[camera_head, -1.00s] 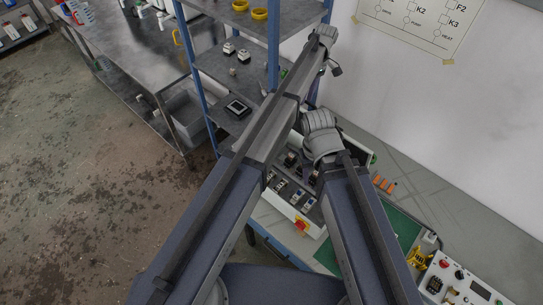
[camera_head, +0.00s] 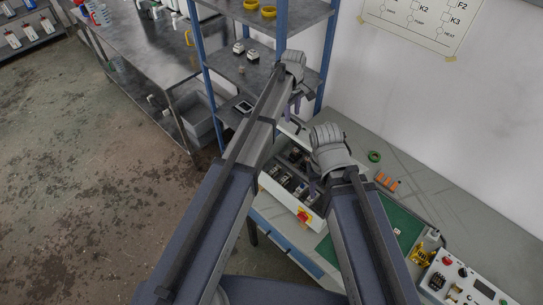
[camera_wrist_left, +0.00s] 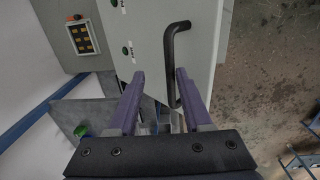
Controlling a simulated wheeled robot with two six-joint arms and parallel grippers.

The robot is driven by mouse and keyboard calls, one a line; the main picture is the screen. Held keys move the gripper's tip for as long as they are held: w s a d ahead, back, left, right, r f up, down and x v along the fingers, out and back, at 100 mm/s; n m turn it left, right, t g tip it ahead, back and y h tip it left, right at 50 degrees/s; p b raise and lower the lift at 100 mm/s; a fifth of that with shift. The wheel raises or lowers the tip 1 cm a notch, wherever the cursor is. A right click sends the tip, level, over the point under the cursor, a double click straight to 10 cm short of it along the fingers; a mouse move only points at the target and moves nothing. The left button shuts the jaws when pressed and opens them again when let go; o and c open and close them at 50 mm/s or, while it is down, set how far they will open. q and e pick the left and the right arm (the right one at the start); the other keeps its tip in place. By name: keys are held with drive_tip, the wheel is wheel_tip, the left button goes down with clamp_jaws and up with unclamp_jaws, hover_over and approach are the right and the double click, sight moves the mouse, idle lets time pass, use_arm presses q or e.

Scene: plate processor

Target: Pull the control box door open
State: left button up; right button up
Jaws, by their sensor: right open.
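The control box (camera_head: 268,184) sits on the bench with its inside showing, with several dark components in it and a red-yellow switch (camera_head: 304,215) at its near corner. In the left wrist view a pale grey door panel (camera_wrist_left: 148,35) carries a black bar handle (camera_wrist_left: 170,65) and green buttons. My left gripper (camera_wrist_left: 160,74) is open; the handle's lower part shows between its fingers, close to the right one. I cannot tell whether they touch. In the head view my left gripper (camera_head: 295,106) is beyond the box. My right gripper (camera_head: 314,182) is open over the box's right side, its fingers partly hidden.
A blue-framed shelf (camera_head: 333,50) stands behind the box. A green mat (camera_head: 408,232), orange pieces (camera_head: 387,182) and a white control panel (camera_head: 482,290) lie to the right on the bench. Open floor (camera_head: 80,200) is at left.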

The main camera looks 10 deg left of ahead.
use_arm(q)
drive_tip(key=s+a+f+b, duration=0.2)
drive_tip(key=s+f+b, duration=0.2)
drive_tip(key=f+b, duration=0.1)
drive_tip(key=s+a+f+b, duration=0.3)
drive_tip(key=s+f+b, duration=0.1)
drive_tip(key=f+b, duration=0.2)
drive_tip(key=shift+a+f, duration=0.3)
drive_tip(key=shift+f, duration=0.35)
drive_tip(key=shift+s, duration=0.15)
